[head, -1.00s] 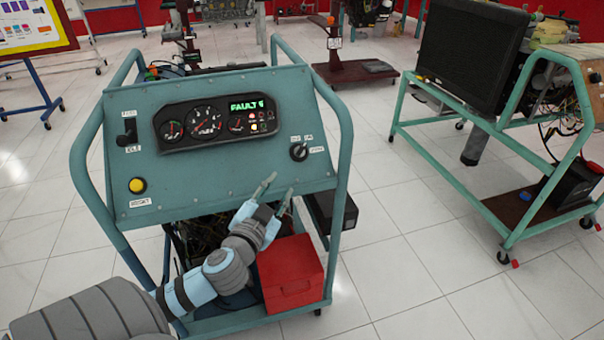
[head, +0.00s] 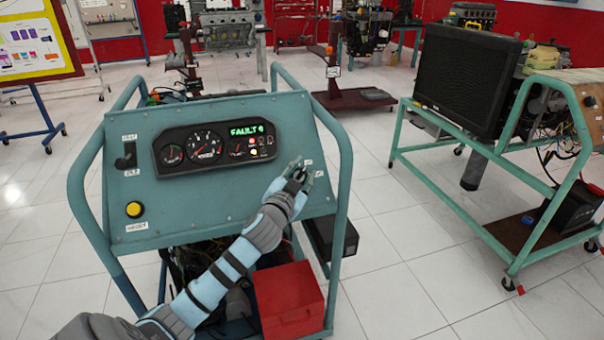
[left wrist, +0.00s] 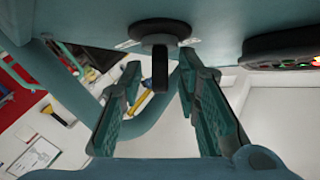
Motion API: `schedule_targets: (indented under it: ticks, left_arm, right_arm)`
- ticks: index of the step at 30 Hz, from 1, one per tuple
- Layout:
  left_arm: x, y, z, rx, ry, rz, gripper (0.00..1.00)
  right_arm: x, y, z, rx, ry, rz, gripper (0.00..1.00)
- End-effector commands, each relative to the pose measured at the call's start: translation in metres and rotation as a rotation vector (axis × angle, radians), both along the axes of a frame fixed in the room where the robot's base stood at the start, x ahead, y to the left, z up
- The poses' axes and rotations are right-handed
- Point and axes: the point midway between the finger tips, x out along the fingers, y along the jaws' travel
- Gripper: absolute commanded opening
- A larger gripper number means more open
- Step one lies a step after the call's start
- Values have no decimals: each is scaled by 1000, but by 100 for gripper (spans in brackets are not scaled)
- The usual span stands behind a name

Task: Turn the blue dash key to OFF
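The dash key (head: 299,174) is a small dark switch on the right side of the blue-green dash panel (head: 215,205). In the left wrist view, the black key (left wrist: 160,68) sticks out from a round dark base (left wrist: 158,30). My left gripper (head: 307,169) is in front of it, and partly covers it and its labels in the head view. In the left wrist view, its two fingers (left wrist: 159,75) are open, one on each side of the key, with gaps between. The display (head: 247,130) reads a green FAULT. My right gripper is not in view.
The panel also carries a gauge cluster (head: 205,147), a black lever switch (head: 126,157) and a yellow button (head: 134,209). A tubular frame (head: 343,190) runs around the panel's side. A red box (head: 288,300) sits below. Another engine stand (head: 500,245) is at right.

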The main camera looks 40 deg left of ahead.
Motion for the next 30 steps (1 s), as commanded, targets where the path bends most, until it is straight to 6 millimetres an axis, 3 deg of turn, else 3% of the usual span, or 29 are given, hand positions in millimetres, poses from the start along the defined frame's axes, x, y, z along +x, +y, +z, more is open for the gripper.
schedule_targets:
  ticks: [2, 7, 8, 20, 30]
  left_arm:
    - [0, 0, 0, 0, 0, 0, 28]
    - [0, 0, 0, 0, 1, 0, 1]
    - [0, 0, -1, -1, 1, 0, 0]
    - [-1, 0, -4, -7, 2, 7, 0]
    - [-1, 0, -10, -59, -65, 103, 0]
  right_arm:
    - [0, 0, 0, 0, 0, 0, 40]
    - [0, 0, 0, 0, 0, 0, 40]
    - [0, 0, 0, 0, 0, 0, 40]
    - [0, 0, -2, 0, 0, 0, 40]
    - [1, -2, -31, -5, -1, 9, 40]
